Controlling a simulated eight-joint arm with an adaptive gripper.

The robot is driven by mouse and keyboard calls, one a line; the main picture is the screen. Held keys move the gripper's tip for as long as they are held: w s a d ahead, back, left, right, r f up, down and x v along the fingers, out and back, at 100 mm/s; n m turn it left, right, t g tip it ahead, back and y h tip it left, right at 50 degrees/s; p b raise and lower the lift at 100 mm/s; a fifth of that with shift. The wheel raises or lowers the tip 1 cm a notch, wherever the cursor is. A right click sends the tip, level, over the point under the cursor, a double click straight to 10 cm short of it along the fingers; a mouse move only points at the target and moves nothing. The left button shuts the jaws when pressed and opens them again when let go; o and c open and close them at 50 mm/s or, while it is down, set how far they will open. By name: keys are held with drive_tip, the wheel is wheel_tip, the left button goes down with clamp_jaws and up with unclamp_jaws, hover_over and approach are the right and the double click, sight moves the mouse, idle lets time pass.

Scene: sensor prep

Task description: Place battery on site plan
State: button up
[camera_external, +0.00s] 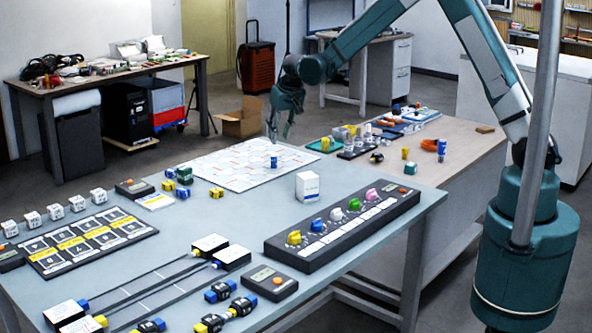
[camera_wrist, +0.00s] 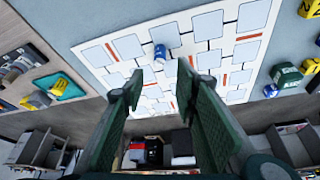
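The site plan (camera_external: 222,170) is a white sheet with pale rectangles and orange-red strips, lying flat on the blue-grey table; it also shows in the wrist view (camera_wrist: 115,72). A small blue cylinder, which looks like the battery (camera_external: 273,162), stands upright on the plan near its right side. In the wrist view the battery (camera_wrist: 160,53) appears just beyond my fingertips, with a pale top or band. My gripper (camera_external: 280,134) is above the plan, apart from the battery. Its green fingers (camera_wrist: 160,82) are spread with nothing between them.
A white box (camera_external: 308,186) stands near the battery, behind a dark console (camera_external: 342,222) with coloured knobs. A wooden table (camera_external: 455,138) with trays and small parts adjoins on the right.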

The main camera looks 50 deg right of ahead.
drive_tip(key=shift+s+r, duration=0.1)
drive_tip(key=shift+r, duration=0.05)
drive_tip(key=s+d+r+n+t, duration=0.1)
drive_tip(key=s+r, duration=1)
drive_tip(key=s, duration=0.2)
drive_tip(key=s+d+r+n, duration=0.1)
drive_tip(key=s+r, duration=0.9)
drive_tip(key=s, duration=0.3)
drive_tip(key=s+n+t+y, duration=0.1)
drive_tip(key=s+t, duration=0.1)
drive_tip(key=s, duration=2.6)
drive_tip(key=shift+s+d+f+n, duration=0.2)
drive_tip(key=shift+f+n, duration=0.1)
drive_tip(key=shift+f, duration=0.1)
drive_tip(key=shift+f, duration=0.1)
